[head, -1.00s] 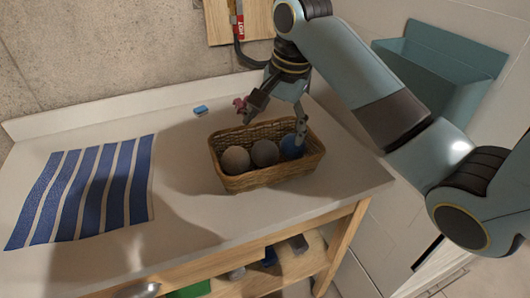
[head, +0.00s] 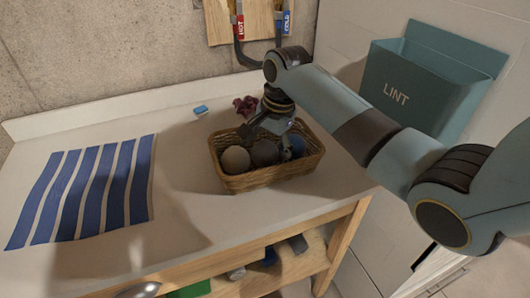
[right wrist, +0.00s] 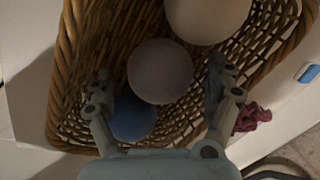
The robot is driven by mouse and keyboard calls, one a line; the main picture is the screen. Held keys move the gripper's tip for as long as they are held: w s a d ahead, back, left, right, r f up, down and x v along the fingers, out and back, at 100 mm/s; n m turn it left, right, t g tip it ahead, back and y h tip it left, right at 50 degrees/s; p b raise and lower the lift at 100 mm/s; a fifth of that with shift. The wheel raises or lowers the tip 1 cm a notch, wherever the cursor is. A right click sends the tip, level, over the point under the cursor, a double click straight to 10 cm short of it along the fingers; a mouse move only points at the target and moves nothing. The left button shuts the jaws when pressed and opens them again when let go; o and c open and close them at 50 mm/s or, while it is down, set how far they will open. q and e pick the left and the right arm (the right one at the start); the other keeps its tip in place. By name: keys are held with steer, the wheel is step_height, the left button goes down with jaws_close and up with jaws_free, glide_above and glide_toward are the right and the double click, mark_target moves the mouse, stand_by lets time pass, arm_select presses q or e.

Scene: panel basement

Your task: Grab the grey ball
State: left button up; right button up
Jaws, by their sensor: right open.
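A wicker basket (head: 250,183) stands on the white counter with three balls in a row. The middle ball (head: 264,152) is grey and partly hidden by my right gripper in the head view. A paler, beige-grey ball (head: 235,159) lies to its left and a blue ball (head: 293,147) to its right. My right gripper (head: 266,135) is open over the basket. In the right wrist view its fingers stand either side of the middle ball (right wrist: 160,71), with the blue ball (right wrist: 131,117) near the left finger and the paler ball (right wrist: 207,12) beyond. Whether the fingers touch is unclear.
A blue-striped cloth (head: 90,190) lies on the counter's left. A small blue block (head: 201,110) and a dark red crumpled thing (head: 246,105) lie behind the basket. A teal LINT bin (head: 415,85) is on the right wall. The counter between cloth and basket is clear.

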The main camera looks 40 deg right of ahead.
steer(key=c, duration=1.2)
steer(key=shift+r, duration=0.1)
